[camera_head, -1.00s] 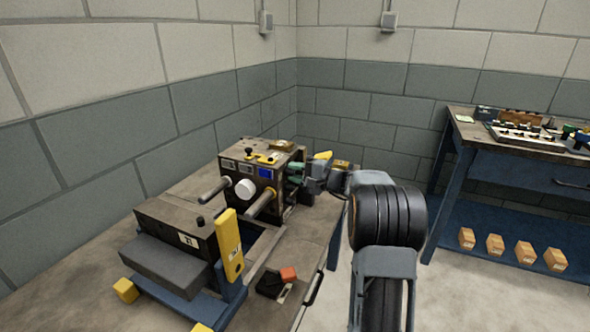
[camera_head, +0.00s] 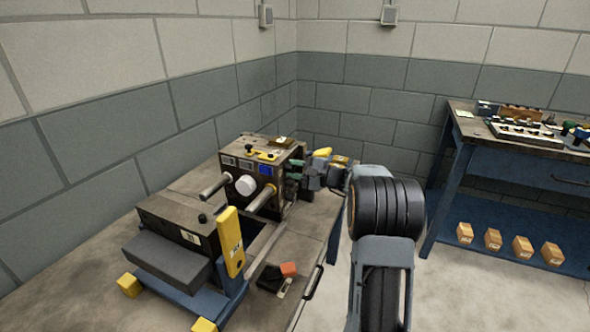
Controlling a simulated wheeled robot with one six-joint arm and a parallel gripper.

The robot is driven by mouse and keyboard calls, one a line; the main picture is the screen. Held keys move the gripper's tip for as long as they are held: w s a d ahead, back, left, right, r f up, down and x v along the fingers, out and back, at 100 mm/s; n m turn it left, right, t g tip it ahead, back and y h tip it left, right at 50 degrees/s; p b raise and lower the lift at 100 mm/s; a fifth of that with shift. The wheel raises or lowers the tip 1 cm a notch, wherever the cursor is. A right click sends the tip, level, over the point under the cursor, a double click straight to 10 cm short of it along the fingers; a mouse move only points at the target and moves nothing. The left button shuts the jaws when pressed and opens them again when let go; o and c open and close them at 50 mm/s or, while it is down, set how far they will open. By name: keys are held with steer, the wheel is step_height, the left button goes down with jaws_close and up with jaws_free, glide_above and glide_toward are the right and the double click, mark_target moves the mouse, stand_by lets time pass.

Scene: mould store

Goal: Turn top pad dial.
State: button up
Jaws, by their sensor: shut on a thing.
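A dark box-shaped machine (camera_head: 252,196) stands on the workbench, with a white round knob (camera_head: 245,185), two bars and a small blue screen (camera_head: 265,170) on its front. Green dial-like parts (camera_head: 295,164) sit on its right side, one above the other. My gripper (camera_head: 303,174) reaches in from the right and is shut at this green part of the machine. The fingertips are small and partly hidden, so I cannot tell clearly which of the green parts is between them.
The workbench (camera_head: 205,181) also holds a grey-topped block (camera_head: 165,262) on a blue frame with a yellow lever (camera_head: 231,243). Small black and orange items (camera_head: 289,269) lie near its edge. A blue bench (camera_head: 520,165) with loose parts and several small boxes stands at right.

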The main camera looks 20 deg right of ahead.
steer(key=o, duration=0.9)
steer(key=v, duration=1.3)
steer(key=shift+s+d, duration=0.25)
steer(key=shift+d, duration=0.05)
